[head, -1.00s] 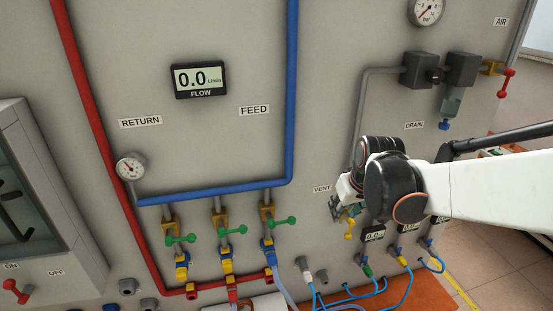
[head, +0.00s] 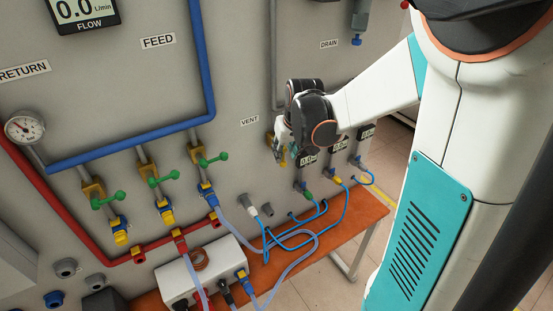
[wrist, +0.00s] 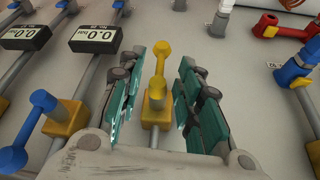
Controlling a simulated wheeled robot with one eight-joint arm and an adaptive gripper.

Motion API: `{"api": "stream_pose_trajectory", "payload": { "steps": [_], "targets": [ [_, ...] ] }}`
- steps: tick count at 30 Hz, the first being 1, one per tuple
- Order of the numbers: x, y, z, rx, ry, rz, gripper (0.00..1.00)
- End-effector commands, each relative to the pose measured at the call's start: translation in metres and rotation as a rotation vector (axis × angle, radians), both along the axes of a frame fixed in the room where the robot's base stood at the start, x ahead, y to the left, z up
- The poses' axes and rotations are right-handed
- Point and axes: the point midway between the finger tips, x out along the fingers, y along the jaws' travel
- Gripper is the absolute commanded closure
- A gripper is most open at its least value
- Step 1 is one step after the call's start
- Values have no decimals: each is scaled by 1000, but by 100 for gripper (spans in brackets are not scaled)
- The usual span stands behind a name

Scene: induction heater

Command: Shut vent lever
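The vent lever (wrist: 160,62) is yellow with a round knob and sits on a yellow valve body (wrist: 155,115) in the wrist view. My gripper (wrist: 162,58) is open, with one teal-padded finger on each side of the lever. Gaps show between both fingers and the lever, so neither appears to touch it.
Blue-handled valves (wrist: 40,108) and small displays (wrist: 93,36) stand left of my gripper in the wrist view. In the head view, hoses (head: 300,235) and a white box (head: 205,270) lie below on the orange bench (head: 345,235).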

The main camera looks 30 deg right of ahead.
Motion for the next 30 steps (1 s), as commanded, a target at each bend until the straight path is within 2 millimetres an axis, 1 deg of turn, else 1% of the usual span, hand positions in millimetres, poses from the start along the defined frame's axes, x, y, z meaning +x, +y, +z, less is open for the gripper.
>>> {"api": "stream_pose_trajectory", "payload": {
  "steps": [1,7,12,20,21,23,24,25,30],
  "targets": [
    [3,0,-12,0,0,0,68],
    [12,-2,-32,0,0,1,68],
    [15,-2,-38,0,0,0,68],
    [16,-2,-38,0,0,0,68],
    [16,-2,-38,0,0,0,70],
    [15,-2,-38,0,0,0,84],
    [15,-2,-38,0,0,0,93],
    [15,-2,-38,0,0,0,100],
    [15,-2,-38,0,0,1,100]
  ]
}}
